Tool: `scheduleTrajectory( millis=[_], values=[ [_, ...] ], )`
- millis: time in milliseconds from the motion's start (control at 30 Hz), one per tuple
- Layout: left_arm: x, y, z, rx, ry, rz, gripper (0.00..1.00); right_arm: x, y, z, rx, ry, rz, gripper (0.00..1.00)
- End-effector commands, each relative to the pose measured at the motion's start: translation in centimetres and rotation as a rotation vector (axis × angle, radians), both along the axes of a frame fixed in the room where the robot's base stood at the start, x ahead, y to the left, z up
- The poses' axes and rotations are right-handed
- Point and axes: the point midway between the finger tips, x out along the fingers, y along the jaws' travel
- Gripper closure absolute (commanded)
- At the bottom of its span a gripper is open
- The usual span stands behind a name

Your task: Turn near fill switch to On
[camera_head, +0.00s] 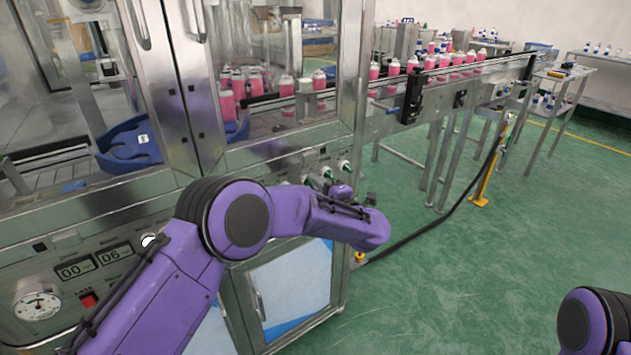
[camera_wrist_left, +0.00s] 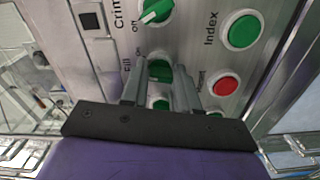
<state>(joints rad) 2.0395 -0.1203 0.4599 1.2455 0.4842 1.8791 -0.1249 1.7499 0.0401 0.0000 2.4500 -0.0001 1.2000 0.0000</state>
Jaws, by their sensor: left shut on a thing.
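In the left wrist view, a green rotary switch (camera_wrist_left: 160,69) sits on the metal control panel beside the label "Fill". My left gripper (camera_wrist_left: 157,78) has its two grey fingers on either side of this switch and is shut on it. The fingers hide part of the switch, and I cannot tell which way its pointer stands. Another green switch (camera_wrist_left: 155,11) with a white pointer, by the label "Crim…", lies above it in that picture. In the head view, my left arm reaches to the panel's right end and hides most of the hand. My right gripper is out of view.
A green Index button (camera_wrist_left: 243,31) and a red button (camera_wrist_left: 225,83) lie right of the fingers. Another green control (camera_wrist_left: 160,103) shows below, partly hidden. In the head view, a conveyor with pink bottles (camera_head: 393,67) runs right. Green floor (camera_head: 450,290) is clear in front.

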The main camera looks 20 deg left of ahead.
Motion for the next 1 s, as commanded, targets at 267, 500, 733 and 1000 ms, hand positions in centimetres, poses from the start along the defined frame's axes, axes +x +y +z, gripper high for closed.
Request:
scheduleTrajectory(
  millis=[267, 500, 733, 1000],
  values=[
    [0.0, 0.0, 0.1, 0.118, 0.152, -0.001, 1.0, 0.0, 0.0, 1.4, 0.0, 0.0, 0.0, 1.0],
    [-0.1, 0.0, 0.0, 0.176, 0.227, 0.0, 1.0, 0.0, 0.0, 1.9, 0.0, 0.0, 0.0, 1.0],
    [0.0, 0.0, -0.1, 0.198, 0.255, 0.0, 1.0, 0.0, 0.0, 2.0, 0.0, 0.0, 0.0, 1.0],
    [-0.1, 0.0, -0.2, 0.199, 0.259, -0.001, 1.0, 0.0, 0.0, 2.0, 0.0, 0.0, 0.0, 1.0]
  ],
)
